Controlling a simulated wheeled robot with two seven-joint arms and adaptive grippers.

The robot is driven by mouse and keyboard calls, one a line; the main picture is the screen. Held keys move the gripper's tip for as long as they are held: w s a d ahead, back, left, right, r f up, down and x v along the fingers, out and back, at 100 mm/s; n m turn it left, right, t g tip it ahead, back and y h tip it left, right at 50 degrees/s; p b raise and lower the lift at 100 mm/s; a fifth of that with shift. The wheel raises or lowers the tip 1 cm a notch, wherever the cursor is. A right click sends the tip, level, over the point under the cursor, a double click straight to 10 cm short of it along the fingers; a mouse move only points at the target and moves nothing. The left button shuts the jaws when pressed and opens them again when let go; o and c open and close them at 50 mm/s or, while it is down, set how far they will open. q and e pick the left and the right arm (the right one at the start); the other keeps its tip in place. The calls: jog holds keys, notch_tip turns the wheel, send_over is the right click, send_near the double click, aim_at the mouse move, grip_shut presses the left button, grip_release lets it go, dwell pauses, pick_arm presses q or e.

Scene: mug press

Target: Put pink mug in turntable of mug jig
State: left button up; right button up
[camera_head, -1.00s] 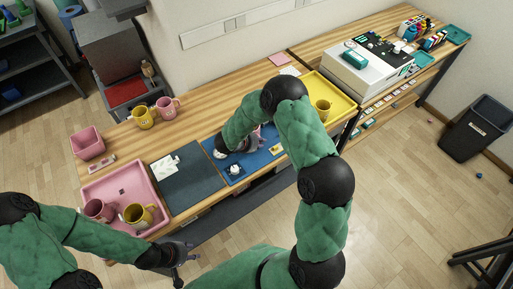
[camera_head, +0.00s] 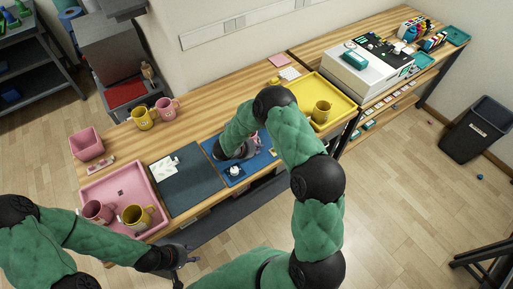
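The blue mug jig (camera_head: 262,161) lies on the bench in the middle, with a small white-topped part (camera_head: 234,171) near its front left. My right gripper (camera_head: 236,152) is over the jig. Its fingers are largely hidden by my arm, and a small patch of pink shows beside it. I cannot tell whether it holds a mug. One pink mug (camera_head: 95,211) is in the pink tray (camera_head: 152,226), and another pink mug (camera_head: 167,110) stands at the back of the bench. My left gripper (camera_head: 184,264) is empty in front of the bench edge, with its fingers apart.
Yellow mugs stand in the pink tray (camera_head: 136,216), at the back (camera_head: 144,118) and in the yellow tray (camera_head: 321,112). A dark mat (camera_head: 188,186) lies between the pink tray and the jig. A pink bin (camera_head: 86,142) stands at the back left. A white machine (camera_head: 357,75) is at the right.

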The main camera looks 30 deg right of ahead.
jog(key=shift+o, duration=0.4)
